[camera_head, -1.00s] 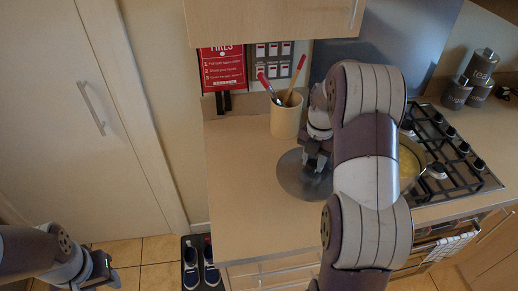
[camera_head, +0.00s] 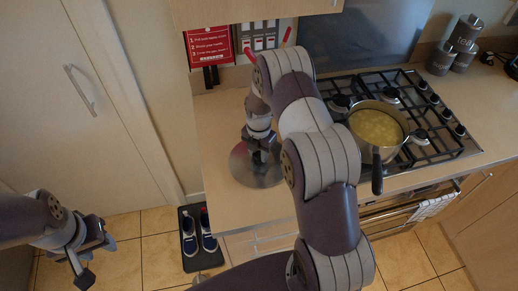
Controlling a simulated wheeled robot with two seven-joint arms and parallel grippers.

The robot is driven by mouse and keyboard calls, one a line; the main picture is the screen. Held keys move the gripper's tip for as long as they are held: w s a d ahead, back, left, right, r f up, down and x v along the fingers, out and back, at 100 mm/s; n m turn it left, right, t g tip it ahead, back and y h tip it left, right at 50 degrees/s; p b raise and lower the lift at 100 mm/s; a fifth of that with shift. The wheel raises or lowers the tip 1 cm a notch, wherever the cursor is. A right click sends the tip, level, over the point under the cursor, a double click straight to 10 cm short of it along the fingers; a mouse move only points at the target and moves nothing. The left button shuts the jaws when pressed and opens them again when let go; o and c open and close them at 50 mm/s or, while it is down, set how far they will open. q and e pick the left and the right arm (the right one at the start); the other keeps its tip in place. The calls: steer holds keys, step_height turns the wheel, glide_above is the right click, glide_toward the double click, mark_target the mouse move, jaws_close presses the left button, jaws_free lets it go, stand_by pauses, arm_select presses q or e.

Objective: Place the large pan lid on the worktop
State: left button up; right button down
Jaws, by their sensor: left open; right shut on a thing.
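The large pan lid (camera_head: 240,172) is a round grey disc over the left part of the wooden worktop (camera_head: 222,208). It looks flat and level; I cannot tell whether it touches the surface or is slightly above it. My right gripper (camera_head: 259,157) is shut on the lid at its middle, from above, and my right arm hides part of the view there. My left gripper (camera_head: 97,262) is open and empty, low over the tiled floor at the left, well away from the worktop.
A pan (camera_head: 377,128) with yellow contents stands uncovered on the gas hob (camera_head: 430,125), its handle (camera_head: 377,172) toward the front. Canisters (camera_head: 465,35) stand at the back right. Shoes on a dark tray (camera_head: 203,260) lie on the floor. Bare worktop lies in front of the lid.

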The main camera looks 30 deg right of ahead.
mark_target(258, 155)
steer(key=shift+w+f, duration=0.1)
steer(key=c, duration=0.8)
jaws_free()
steer(key=shift+a, duration=0.1)
steer(key=shift+o, duration=0.2)
step_height(258, 155, up, 12)
steer(key=b, duration=0.4)
steer(key=s+a+r+m, duration=0.1)
steer(key=s+a+m, duration=0.2)
steer(key=s+m, duration=0.3)
steer(key=s+a+r+m+t, duration=0.1)
steer(key=s+a+m, duration=0.2)
steer(key=s+m, duration=0.3)
steer(key=s+a+r+m, duration=0.1)
steer(key=s+a+m, duration=0.2)
steer(key=m, duration=0.9)
steer(key=s, duration=0.3)
steer(key=shift+s, duration=0.25)
